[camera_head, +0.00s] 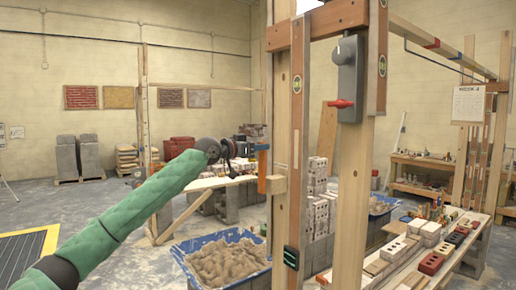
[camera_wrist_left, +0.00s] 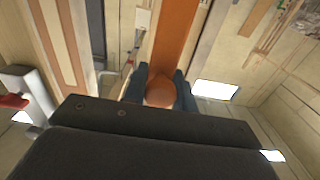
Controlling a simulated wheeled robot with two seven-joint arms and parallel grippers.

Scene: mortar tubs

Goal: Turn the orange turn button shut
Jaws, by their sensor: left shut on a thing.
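The orange turn button (camera_head: 262,172) is a narrow upright bar at the left edge of a wooden post, beside a small pale wood block (camera_head: 278,184). My left gripper (camera_head: 252,150) reaches it from the left, at its upper end. In the left wrist view the orange button (camera_wrist_left: 176,32) runs down from the top edge, and its rounded end lies between the two dark fingers of my left gripper (camera_wrist_left: 159,90). The gripper is shut on it. The fingers hide the sides of that end. My right gripper is in neither view.
A grey box (camera_head: 349,75) with a red handle (camera_head: 341,104) is on the post to the right. A blue tub (camera_head: 205,279) of mortar stands below. A bench with bricks (camera_head: 432,262) is at the right. Open floor lies at the left.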

